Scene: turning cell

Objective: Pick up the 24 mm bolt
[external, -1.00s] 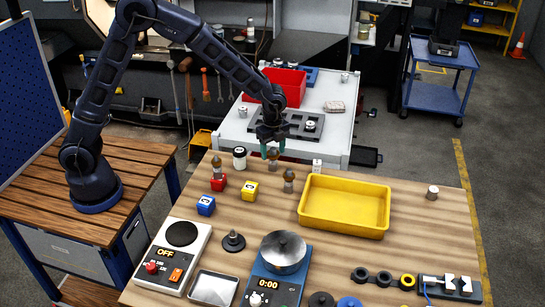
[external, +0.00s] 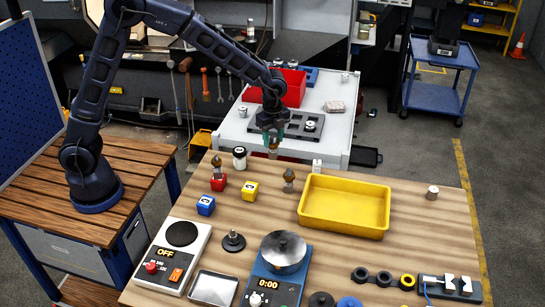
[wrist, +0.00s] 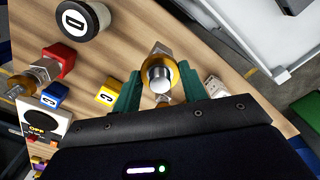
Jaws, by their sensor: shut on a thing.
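My gripper (external: 272,142) has its green fingers closed on a brass-and-silver bolt (external: 273,153), held upright above the far edge of the wooden table. In the wrist view the bolt (wrist: 160,74) shows a round silver end and a gold-coloured part between the fingers (wrist: 158,92). Two similar bolts stand on the table: one (external: 289,178) in front of my gripper and one (external: 217,164) to the left, behind the red block. No size marking is readable on any bolt, so I cannot tell which is 24 mm.
Red (external: 218,183), yellow (external: 250,191) and blue (external: 206,205) blocks stand left of the gripper. A yellow tray (external: 344,228) lies to the right. A white cart (external: 235,132) with a red bin (external: 294,88) stands behind.

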